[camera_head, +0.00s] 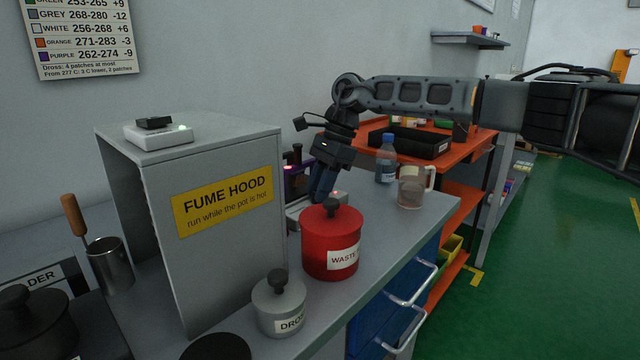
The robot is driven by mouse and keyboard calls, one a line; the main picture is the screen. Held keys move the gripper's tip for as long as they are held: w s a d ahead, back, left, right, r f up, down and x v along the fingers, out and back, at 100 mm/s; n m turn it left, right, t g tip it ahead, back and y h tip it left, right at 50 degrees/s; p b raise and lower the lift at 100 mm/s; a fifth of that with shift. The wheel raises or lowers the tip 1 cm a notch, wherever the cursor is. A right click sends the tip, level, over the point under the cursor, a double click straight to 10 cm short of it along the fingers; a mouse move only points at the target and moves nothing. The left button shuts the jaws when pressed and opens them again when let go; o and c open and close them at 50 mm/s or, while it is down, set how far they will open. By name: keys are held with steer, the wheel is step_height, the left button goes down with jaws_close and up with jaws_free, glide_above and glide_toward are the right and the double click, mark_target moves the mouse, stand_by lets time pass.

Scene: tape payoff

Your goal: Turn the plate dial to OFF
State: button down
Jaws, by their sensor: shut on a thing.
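My gripper (321,192) points down at a low pale-grey plate unit (297,212) on the bench, behind the red waste pot. The dark fingers are shut at the unit, on what appears to be its dial. The dial itself is hidden by the fingers and the pot, so its pointer and the OFF mark cannot be read.
The red waste pot (325,262) stands close in front of my gripper. The fume hood (225,260) is to the left, a grey lidded dross pot (277,311) in front. A bottle (386,165) and clear jug (411,190) stand to the right.

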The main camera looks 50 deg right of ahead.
steer(key=shift+w+n+g, duration=0.1)
steer(key=shift+n+g, duration=0.4)
steer(key=shift+n, duration=1.1)
steer(key=c, duration=0.9)
jaws_free()
